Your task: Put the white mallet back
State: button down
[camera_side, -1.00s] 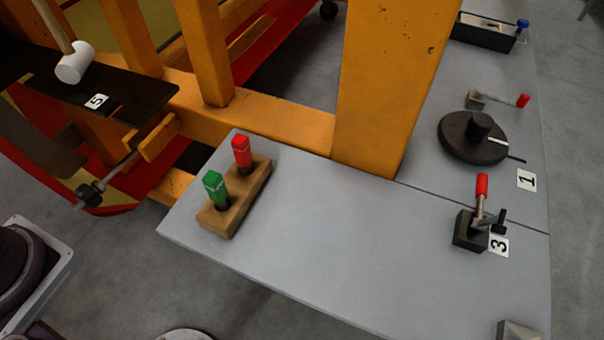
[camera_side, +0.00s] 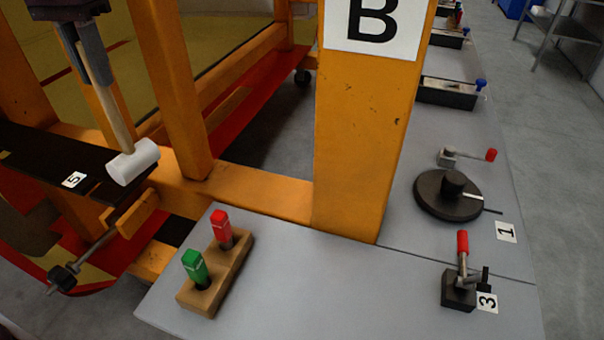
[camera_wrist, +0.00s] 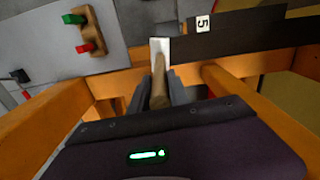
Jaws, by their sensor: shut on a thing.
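The white mallet (camera_side: 133,163) has a white head and a wooden handle. My gripper (camera_side: 90,60) is shut on the handle at its upper end, and the head hangs down. In the side view the head shows in front of the right end of the black shelf (camera_side: 40,155) that carries the label 5. I cannot tell whether the head touches the shelf. In the wrist view the mallet head (camera_wrist: 160,46) lies beyond the fingers of my gripper (camera_wrist: 159,85), left of label 5.
Orange posts (camera_side: 175,85) of the frame stand close to my gripper. A wooden block (camera_side: 215,280) with a green and a red peg sits on the grey table (camera_side: 310,285). A black disc (camera_side: 440,207) and a red-handled clamp (camera_side: 460,290) are at the right.

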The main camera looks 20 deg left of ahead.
jog(key=s+d+m, duration=0.4)
jog(key=d+m, duration=0.1)
jog(key=d, duration=0.8)
jog(key=s+d+r+m, duration=0.1)
jog(key=s+d+m, duration=0.4)
jog(key=d, duration=0.8)
jog(key=s+d+m, duration=0.4)
jog(key=d+m, duration=0.2)
jog(key=d, duration=0.8)
notch_tip(320, 180, down, 10)
jog(key=shift+w+a, duration=0.2)
jog(key=shift+f, duration=0.1)
jog(key=c, duration=1.3)
grip_release()
jog(key=shift+o, duration=0.2)
